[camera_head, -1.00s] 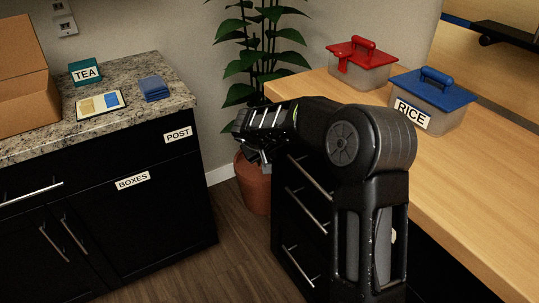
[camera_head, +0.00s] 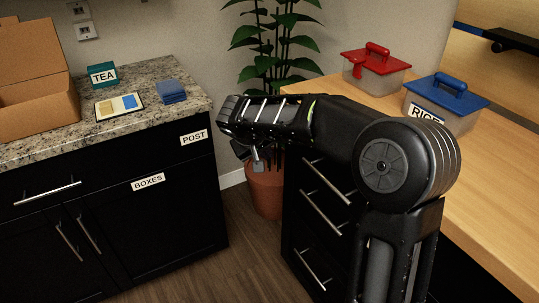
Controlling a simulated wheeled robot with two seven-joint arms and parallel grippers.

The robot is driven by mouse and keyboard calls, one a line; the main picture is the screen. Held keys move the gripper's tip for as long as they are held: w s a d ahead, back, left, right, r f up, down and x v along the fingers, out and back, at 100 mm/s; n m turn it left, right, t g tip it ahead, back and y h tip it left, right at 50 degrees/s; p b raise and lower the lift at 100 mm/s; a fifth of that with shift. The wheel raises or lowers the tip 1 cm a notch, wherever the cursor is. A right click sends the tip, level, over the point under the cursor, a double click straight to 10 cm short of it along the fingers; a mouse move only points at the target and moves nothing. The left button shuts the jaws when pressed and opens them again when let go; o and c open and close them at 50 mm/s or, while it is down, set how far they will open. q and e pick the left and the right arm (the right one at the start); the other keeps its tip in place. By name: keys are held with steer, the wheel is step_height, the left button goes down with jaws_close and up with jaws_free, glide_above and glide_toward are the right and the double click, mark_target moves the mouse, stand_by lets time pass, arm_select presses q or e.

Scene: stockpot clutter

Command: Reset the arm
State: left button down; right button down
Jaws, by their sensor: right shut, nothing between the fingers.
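My right arm comes up from the lower right in the head view, its forearm bent across to the left. My right gripper (camera_head: 258,163) hangs at the end of it, pointing down in front of the plant pot. Its fingers are small and dark here and appear shut with nothing held. It is apart from the counter and the drawers. My left gripper is not in view.
A granite counter (camera_head: 185,112) at left holds a cardboard box (camera_head: 38,110), a TEA box (camera_head: 103,76), blue items (camera_head: 172,92) and a card (camera_head: 119,106). A wooden counter (camera_head: 500,185) at right holds red-lidded (camera_head: 376,60) and blue-lidded (camera_head: 447,95) bins. A potted plant (camera_head: 266,190) stands between.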

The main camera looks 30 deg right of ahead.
stand_by(0.6)
steer(key=w+a+f+n+t+y, duration=0.25)
steer(key=a+f+y, duration=0.2)
steer(key=a, duration=0.55)
steer(key=s+a+f+n+g+y, duration=0.1)
steer(key=s+a+f+y, duration=0.15)
steer(key=a+f, duration=0.4)
steer(key=s+a+f+n+g+y, duration=0.1)
steer(key=s+a+f+y, duration=0.15)
steer(key=a+f, duration=0.45)
steer(key=s+a+f+m, duration=0.2)
steer(key=s+a+f, duration=0.1)
steer(key=s+f, duration=0.7)
steer(key=s+a+f+m+g, duration=0.1)
steer(key=s+f+g, duration=0.1)
steer(key=s+f, duration=0.5)
steer(key=s+a+f+m+g, duration=0.1)
steer(key=s+f+m+g, duration=0.2)
steer(key=s, duration=0.8)
step_height(320, 180, up, 16)
steer(key=n+p, duration=0.1)
steer(key=p, duration=1.6)
steer(key=shift+w+r+t, duration=0.15)
steer(key=shift+w+t, duration=0.2)
steer(key=shift+y, duration=0.25)
